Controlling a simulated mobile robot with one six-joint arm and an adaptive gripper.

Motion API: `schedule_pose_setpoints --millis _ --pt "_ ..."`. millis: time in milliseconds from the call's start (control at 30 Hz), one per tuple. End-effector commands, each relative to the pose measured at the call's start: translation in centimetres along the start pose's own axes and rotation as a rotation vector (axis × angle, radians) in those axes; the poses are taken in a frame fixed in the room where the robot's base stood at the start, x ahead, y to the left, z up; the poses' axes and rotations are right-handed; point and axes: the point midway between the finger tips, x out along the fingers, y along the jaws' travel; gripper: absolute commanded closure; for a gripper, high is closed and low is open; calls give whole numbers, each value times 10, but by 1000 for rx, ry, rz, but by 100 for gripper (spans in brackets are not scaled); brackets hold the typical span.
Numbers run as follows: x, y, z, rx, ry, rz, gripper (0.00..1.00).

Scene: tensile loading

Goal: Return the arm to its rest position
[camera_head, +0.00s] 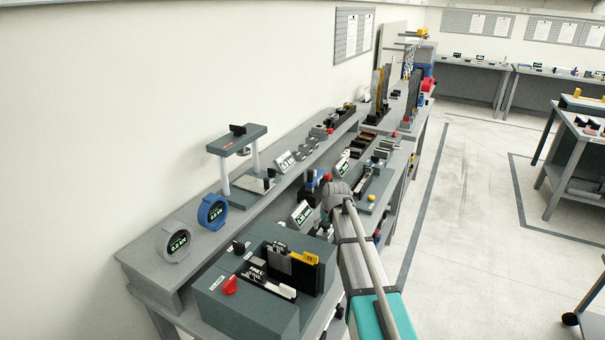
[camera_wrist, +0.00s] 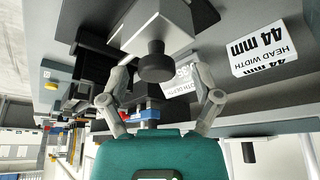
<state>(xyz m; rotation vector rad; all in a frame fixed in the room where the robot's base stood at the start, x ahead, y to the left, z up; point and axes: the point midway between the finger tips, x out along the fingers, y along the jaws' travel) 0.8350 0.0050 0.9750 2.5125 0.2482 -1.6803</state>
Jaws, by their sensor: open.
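My gripper (camera_wrist: 160,82) shows in the wrist view with its two grey fingers spread wide apart. Nothing is held between them. A black round knob (camera_wrist: 156,62) on a light grey block appears between the fingertips, apart from both. In the head view my arm (camera_head: 368,265) reaches forward from the lower right over the bench's front side. Its grey joint (camera_head: 338,195) is beside the bench instruments.
A white "HEAD WIDTH 44 mm" sign (camera_wrist: 265,47) stands right of the fingers. A dark grey case (camera_head: 250,305) with a red knob sits close left of my arm. A press-like stand (camera_head: 237,140) and round gauges (camera_head: 212,212) line the shelf. Floor (camera_head: 465,190) to the right is clear.

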Motion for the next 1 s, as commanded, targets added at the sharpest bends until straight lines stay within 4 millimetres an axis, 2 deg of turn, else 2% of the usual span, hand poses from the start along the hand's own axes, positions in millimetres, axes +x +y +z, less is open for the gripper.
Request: schedule_pose_setpoints --millis 267,667,1000 --pt "-14 0 -6 0 1 0 18" --pt "-61 0 -26 0 0 0 18" --pt "-80 0 -33 0 1 0 18"
